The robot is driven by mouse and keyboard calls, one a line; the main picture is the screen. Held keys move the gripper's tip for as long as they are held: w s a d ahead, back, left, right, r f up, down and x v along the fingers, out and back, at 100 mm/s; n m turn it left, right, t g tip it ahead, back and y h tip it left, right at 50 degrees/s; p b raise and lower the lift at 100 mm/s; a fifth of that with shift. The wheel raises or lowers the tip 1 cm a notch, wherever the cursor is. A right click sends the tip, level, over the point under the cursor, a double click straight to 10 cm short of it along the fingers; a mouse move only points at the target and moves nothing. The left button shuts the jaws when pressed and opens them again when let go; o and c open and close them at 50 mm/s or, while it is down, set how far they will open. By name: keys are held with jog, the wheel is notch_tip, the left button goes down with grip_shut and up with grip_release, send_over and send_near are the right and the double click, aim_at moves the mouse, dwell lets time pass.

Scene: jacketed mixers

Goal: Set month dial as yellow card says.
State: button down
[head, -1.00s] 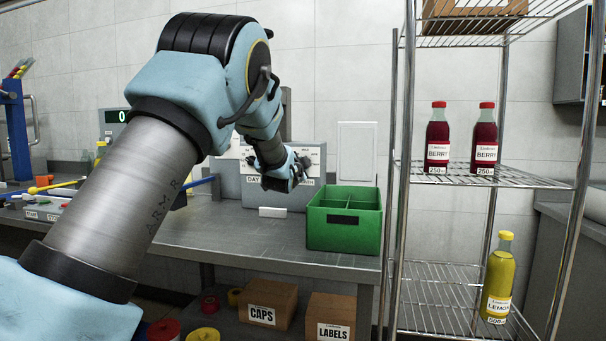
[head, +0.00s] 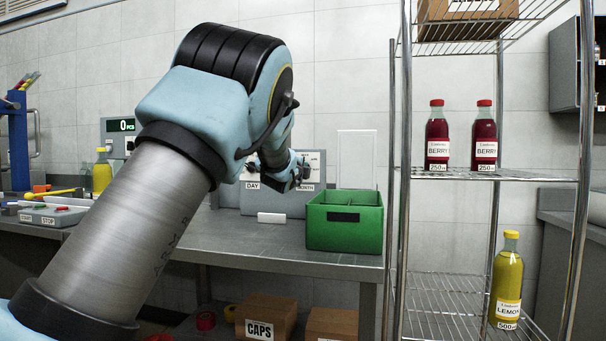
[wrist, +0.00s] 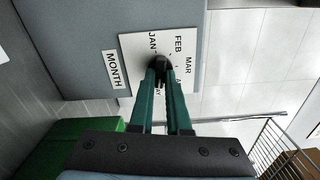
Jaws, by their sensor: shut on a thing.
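The month dial is a white plate (wrist: 138,48) on a grey box, with a black knob (wrist: 159,63) and printed months. JAN, FEB and MAR read clearly in the wrist view; other months are partly covered by my fingers. A MONTH label (wrist: 112,70) sits beside the plate. My gripper (wrist: 160,72) has its green fingers shut on the knob. I cannot tell which month the knob points at. In the head view my gripper (head: 297,176) is at the box's right part and hides most of the dial. No yellow card is recognisable in either view.
A DAY label (head: 252,186) shows left of my gripper. A green divided bin (head: 345,228) stands on the bench just right of the box. A wire rack (head: 460,178) with bottles stands further right. A small white block (head: 271,218) lies in front of the box.

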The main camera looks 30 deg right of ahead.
dwell(0.4)
jog(key=c, duration=0.9)
grip_release()
jog(key=b+v, duration=0.1)
jog(key=v, duration=0.9)
jog(key=shift+s+a, duration=0.25)
jog(key=shift+s, duration=0.05)
jog(key=shift+a, duration=0.1)
